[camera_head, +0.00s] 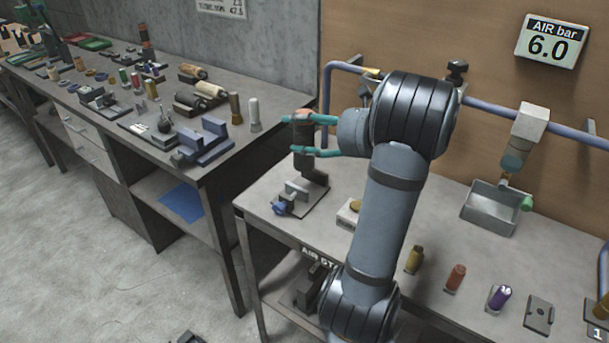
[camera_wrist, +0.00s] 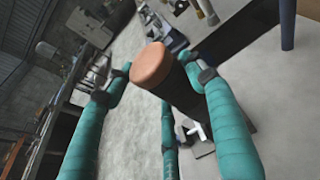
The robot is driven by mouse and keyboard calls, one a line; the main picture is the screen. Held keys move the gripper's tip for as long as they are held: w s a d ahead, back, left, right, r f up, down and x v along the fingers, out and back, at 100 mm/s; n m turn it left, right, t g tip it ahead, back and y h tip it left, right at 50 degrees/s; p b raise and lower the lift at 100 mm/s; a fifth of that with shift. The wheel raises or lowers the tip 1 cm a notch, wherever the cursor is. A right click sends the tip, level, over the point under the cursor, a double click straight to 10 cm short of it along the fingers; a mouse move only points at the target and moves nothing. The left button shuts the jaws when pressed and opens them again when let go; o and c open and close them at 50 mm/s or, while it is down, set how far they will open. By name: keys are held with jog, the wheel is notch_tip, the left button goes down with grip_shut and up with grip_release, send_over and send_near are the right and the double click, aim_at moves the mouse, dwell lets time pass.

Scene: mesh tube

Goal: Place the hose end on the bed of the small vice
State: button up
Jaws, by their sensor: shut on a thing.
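My gripper (camera_head: 305,136) has teal fingers and is closed around a dark cylinder with a brown-orange end, which looks like the hose end (camera_head: 303,132). In the wrist view the hose end (camera_wrist: 168,78) sits between the teal fingers (camera_wrist: 165,95), its round brown face towards the camera. The small vice (camera_head: 297,192), with a grey jaw and a blue part, sits on a dark plate at the left of the near bench. The dark body below the fingers is close above or at the vice; I cannot tell whether they touch.
The near bench (camera_head: 400,225) also carries a metal tray (camera_head: 493,208), a yellow piece (camera_head: 414,260), a red piece (camera_head: 455,278) and a purple piece (camera_head: 499,297). A second bench at the left holds many tools and a blue-grey vice (camera_head: 206,145). A blue pipe runs along the back board.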

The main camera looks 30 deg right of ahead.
aim_at(310, 157)
notch_tip(310, 157, down, 8)
jog(key=shift+r+b, duration=0.1)
jog(key=shift+b, duration=0.3)
jog(key=o, duration=1.3)
jog(key=shift+c, duration=0.2)
jog(key=shift+r, duration=0.15)
jog(key=v, duration=1.2)
